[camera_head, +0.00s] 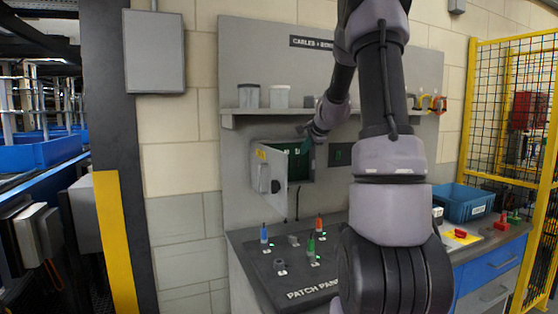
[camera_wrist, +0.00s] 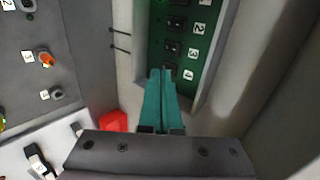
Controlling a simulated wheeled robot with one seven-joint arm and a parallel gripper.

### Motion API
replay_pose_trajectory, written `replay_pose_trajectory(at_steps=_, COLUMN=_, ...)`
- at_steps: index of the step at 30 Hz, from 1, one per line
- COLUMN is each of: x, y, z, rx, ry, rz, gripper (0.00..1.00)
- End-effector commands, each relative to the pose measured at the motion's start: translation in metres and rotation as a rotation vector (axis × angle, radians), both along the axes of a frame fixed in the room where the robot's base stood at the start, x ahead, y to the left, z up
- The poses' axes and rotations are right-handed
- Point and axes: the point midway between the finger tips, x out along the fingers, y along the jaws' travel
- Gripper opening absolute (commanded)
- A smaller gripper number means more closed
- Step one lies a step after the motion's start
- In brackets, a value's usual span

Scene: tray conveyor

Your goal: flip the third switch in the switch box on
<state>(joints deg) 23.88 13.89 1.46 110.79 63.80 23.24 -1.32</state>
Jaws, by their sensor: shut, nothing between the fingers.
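The switch box (camera_head: 298,168) is set in the grey wall panel, with its door (camera_head: 268,170) swung open to the left. In the wrist view its green inner board (camera_wrist: 209,52) carries a column of black switches beside white number labels. The third switch (camera_wrist: 172,48) is next to the label 3, and the fourth switch (camera_wrist: 168,70) is next to the label 4. Their lever positions are too small to tell. My gripper (camera_wrist: 160,74) is shut and empty, its teal fingertips over the fourth switch in the picture, partly hiding it. Contact cannot be told. In the head view my gripper (camera_head: 307,145) is at the box opening.
Below the box, the patch panel (camera_head: 265,270) bears upright plugs, including a blue one (camera_head: 264,233) and an orange one (camera_head: 319,223). A shelf (camera_head: 262,111) with jars runs above. A blue bin (camera_head: 465,202) stands at the right. The open door borders the opening's left side.

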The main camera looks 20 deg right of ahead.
Motion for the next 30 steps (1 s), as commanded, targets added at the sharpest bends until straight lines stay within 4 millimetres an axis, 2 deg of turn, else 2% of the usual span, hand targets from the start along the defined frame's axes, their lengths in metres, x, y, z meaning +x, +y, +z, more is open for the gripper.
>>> replay_pose_trajectory(at_steps=3, x=0.003, y=-0.005, z=-0.003, rx=0.006, ry=0.0, rz=-0.014, gripper=0.0)
replay_pose_trajectory(at_steps=13, x=0.004, y=-0.005, z=-0.004, rx=0.006, ry=0.0, rz=-0.013, gripper=0.0)
replay_pose_trajectory(at_steps=17, x=0.012, y=-0.004, z=-0.011, rx=0.007, ry=0.001, rz=-0.012, gripper=0.0)
replay_pose_trajectory(at_steps=30, x=0.081, y=-0.002, z=-0.068, rx=0.007, ry=0.002, rz=-0.011, gripper=0.0)
